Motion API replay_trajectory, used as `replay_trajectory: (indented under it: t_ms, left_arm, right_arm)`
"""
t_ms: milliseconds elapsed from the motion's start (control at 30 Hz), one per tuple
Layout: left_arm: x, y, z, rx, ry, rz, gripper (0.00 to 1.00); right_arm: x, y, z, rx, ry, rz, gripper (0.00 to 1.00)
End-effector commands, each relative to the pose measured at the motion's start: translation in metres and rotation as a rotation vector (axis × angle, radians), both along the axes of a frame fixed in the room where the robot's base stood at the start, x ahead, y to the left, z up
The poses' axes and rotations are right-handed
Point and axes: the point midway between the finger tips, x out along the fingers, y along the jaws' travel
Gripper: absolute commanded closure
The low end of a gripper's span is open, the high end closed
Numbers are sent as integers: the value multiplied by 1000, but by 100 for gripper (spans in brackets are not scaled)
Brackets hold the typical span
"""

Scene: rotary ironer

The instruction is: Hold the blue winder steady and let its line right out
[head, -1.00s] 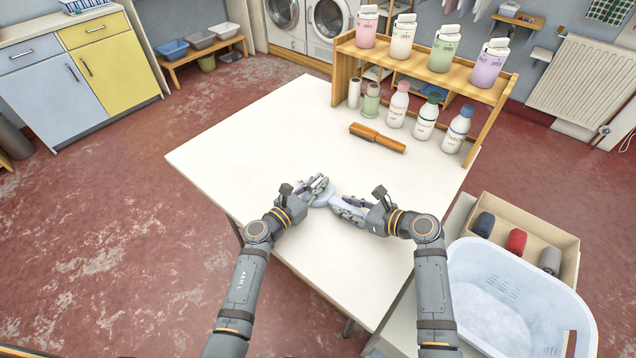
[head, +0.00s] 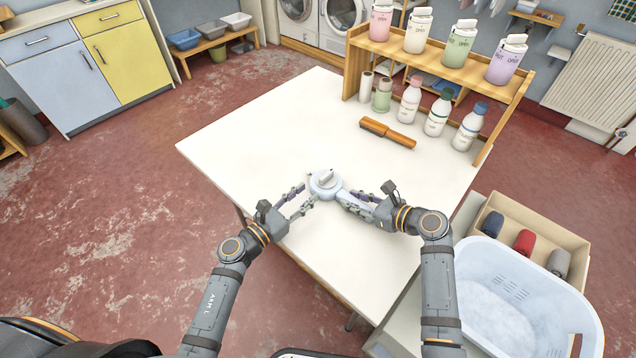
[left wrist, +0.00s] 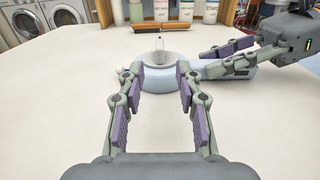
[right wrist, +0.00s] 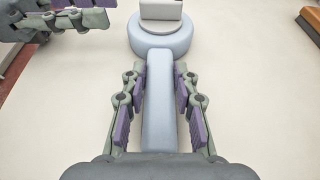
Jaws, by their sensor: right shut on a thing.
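The pale blue winder (head: 325,186) is near the middle of the white table. It has a round body, a grey disc with an upright tab on top and a straight handle (right wrist: 160,110). My right gripper (head: 347,200) is shut on the handle, with a finger on each side. My left gripper (head: 304,198) is open and empty, just left of the round body. In the left wrist view the winder (left wrist: 170,70) is just beyond the fingertips and partly behind them. No let-out line is visible.
The white table (head: 250,130) is clear around the winder. A brown-handled brush (head: 387,132) lies behind it, before bottles and a wooden shelf (head: 430,55). A white basket (head: 520,300) and a box of coloured rolls (head: 560,230) stand at the right.

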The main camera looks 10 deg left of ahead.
Motion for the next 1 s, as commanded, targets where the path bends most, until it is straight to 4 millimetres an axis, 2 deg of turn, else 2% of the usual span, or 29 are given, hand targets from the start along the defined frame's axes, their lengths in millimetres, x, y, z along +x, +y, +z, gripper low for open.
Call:
replay_trajectory:
  t_ms: [100, 200, 467, 633, 733, 900, 1000]
  left_arm:
    - [-15, 10, -1, 1, 0, 0, 65]
    - [-21, 14, 0, 1, -1, 0, 65]
    - [-22, 15, 0, -1, -1, 1, 65]
    - [-14, 23, 6, -78, 21, 25, 87]
    - [4, 45, 20, -283, 78, 85, 100]
    - [49, 112, 41, -869, 260, 223, 100]
    - [73, 155, 43, -1242, 379, 287, 100]
  right_arm:
    - [0, 0, 1, 1, -1, 0, 100]
    - [0, 0, 1, 1, -1, 0, 100]
    - [0, 0, 1, 1, -1, 0, 100]
    - [0, 0, 1, 1, -1, 0, 100]
    - [0, 0, 1, 1, -1, 0, 100]
    - [0, 0, 1, 1, -1, 0, 100]
    - [0, 0, 1, 1, -1, 0, 100]
